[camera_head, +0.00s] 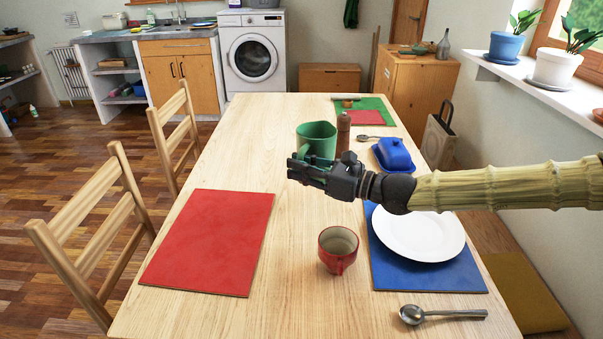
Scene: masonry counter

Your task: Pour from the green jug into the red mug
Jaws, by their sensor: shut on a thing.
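The green jug (316,132) is over the middle of the table, its rim up and its open mouth showing. It looks about upright. My gripper (300,168) reaches in from the right and is shut on the jug, across its lower near side. My fingers hide the lower part of the jug, so I cannot tell whether its base touches the table. The red mug (338,262) stands upright on the bare wood nearer to me, below and slightly right of the gripper in the picture. Its pale inside shows no visible contents.
A white plate (418,236) on a blue mat (425,276) lies right of the mug. A red mat (210,243) lies left. A spoon (440,314) lies in front.

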